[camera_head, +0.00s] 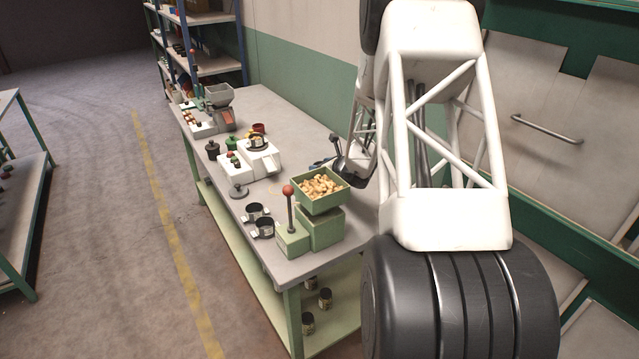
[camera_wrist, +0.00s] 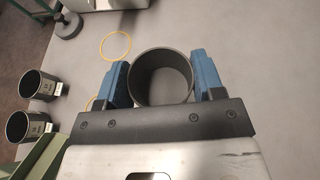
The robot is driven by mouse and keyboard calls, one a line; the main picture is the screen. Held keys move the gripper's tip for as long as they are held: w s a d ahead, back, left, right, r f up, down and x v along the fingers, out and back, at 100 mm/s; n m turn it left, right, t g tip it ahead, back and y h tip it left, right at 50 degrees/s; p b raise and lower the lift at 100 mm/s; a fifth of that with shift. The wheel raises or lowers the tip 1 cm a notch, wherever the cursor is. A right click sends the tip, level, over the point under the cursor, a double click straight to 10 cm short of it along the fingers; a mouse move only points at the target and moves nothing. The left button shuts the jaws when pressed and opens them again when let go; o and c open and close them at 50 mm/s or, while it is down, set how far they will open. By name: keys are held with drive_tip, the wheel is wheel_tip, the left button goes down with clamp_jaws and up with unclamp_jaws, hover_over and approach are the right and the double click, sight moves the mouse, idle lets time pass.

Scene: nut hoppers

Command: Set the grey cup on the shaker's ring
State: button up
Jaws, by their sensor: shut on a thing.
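The grey cup (camera_wrist: 161,78) is between the blue fingers of my gripper (camera_wrist: 160,85) in the wrist view. My gripper is shut on it, and its inside looks empty. In the head view my gripper (camera_head: 324,163) is partly hidden behind my arm, over the right side of the bench, and I cannot make out the held cup there. The white shaker (camera_head: 264,163) stands left of my gripper, with a dark ring (camera_head: 258,141) on top. Only the shaker's edge (camera_wrist: 105,4) shows at the top of the wrist view. The cup is apart from the shaker.
A green hopper of nuts (camera_head: 300,203) with a red-knobbed lever (camera_head: 288,190) stands at the near end. Two dark cups (camera_head: 256,210) (camera_head: 264,228) and a grey knobbed disc (camera_head: 238,191) lie left. A grey hopper machine (camera_head: 218,96) stands at the back. Yellow circles (camera_wrist: 116,34) mark the bench.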

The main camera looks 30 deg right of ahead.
drive_tip(key=shift+f, duration=1.45)
drive_tip(key=shift+f, duration=0.1)
drive_tip(key=shift+f, duration=1.8)
drive_tip(key=shift+f, duration=0.1)
drive_tip(key=o, duration=0.9)
drive_tip(key=shift+r, duration=0.2)
drive_tip(key=shift+v, duration=6)
